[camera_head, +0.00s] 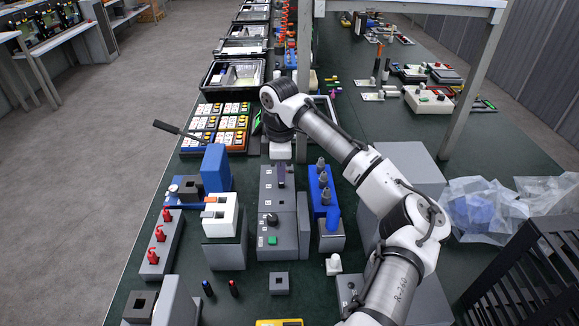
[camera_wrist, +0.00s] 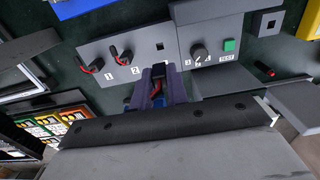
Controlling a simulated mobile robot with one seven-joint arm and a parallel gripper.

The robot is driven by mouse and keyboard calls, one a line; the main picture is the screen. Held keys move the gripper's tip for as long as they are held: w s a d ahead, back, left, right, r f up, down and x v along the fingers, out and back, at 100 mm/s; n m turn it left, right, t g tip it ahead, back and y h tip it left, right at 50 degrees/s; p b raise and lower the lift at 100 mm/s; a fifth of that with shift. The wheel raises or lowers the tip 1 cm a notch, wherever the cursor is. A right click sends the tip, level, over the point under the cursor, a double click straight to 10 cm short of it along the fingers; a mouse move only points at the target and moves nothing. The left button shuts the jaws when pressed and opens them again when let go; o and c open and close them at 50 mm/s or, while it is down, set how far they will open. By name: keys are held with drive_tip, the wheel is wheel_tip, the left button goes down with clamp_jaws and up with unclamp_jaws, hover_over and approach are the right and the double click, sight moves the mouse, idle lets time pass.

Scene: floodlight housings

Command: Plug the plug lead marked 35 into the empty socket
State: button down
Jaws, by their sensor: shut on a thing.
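My gripper (camera_wrist: 157,78) has purple fingers and is shut on a dark plug lead with red on it (camera_wrist: 158,88); its mark cannot be read. In the head view my gripper (camera_head: 281,174) is over the far part of the grey socket panel (camera_head: 279,251). In the wrist view the panel (camera_wrist: 180,65) has two black plugs with red leads, by marks 1 (camera_wrist: 90,66) and 2 (camera_wrist: 118,55). A square dark hole, the empty socket (camera_wrist: 160,47), shows just beyond my fingertips. I cannot tell whether the held plug touches the panel.
The panel also carries a black knob (camera_wrist: 199,53) and a green button (camera_wrist: 229,45). A blue fixture with grey knobs (camera_head: 323,190) stands close on the right. A white-topped grey block (camera_head: 221,222) stands on the left. A small block with a square hole (camera_head: 279,283) lies in front.

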drive_tip(key=shift+a+r+p, duration=0.1)
drive_tip(key=shift+p, duration=0.2)
drive_tip(key=shift+f+b, duration=1)
drive_tip(key=shift+f, duration=2.05)
drive_tip(key=shift+f, duration=1.45)
drive_tip(key=c, duration=1.3)
unclamp_jaws()
drive_tip(key=shift+r, duration=0.1)
wheel_tip(320, 180, up, 14)
drive_tip(key=shift+f+b, duration=0.15)
drive_tip(key=shift+b, duration=0.35)
